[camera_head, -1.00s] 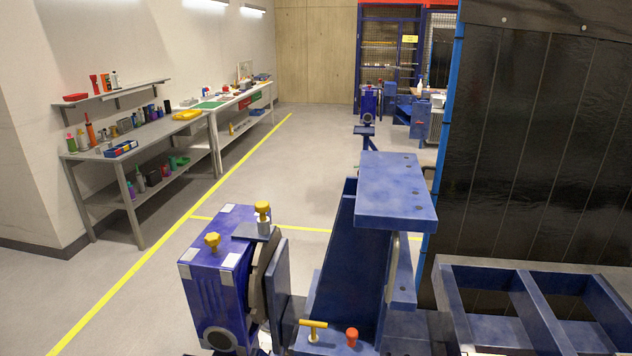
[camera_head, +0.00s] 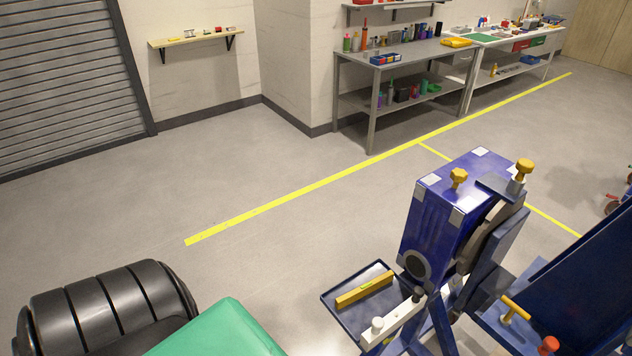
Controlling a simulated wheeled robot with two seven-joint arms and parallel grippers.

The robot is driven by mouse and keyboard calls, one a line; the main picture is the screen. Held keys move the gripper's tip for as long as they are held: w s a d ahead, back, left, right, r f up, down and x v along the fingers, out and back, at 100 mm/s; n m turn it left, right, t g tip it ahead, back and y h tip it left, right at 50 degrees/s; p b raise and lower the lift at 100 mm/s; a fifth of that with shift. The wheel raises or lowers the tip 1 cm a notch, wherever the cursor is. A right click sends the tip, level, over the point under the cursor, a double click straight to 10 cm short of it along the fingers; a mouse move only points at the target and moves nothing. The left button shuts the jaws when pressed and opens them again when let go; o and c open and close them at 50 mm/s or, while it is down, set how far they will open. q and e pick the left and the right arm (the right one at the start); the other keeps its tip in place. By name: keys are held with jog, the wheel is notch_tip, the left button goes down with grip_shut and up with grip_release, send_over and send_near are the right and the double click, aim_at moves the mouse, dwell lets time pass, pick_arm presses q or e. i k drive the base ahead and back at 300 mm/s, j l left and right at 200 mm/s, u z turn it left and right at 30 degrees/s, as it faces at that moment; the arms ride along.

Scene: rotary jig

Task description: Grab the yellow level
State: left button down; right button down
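The yellow level (camera_head: 365,289) is a short yellow bar with a small greenish vial in its middle. It lies on a dark blue tray (camera_head: 337,301) fixed low on the left side of the blue rotary jig (camera_head: 440,222). A white bar (camera_head: 393,325) with knobs lies across the tray's front right edge. Neither of my grippers is in view.
Yellow knobs (camera_head: 524,170) stand on top of the jig. A yellow T-handle (camera_head: 515,309) and a red knob (camera_head: 548,345) are at lower right. A black ribbed object (camera_head: 105,305) and a green surface (camera_head: 222,333) fill the lower left.

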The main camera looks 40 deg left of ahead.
aim_at(342, 300)
jog(key=u, duration=0.95)
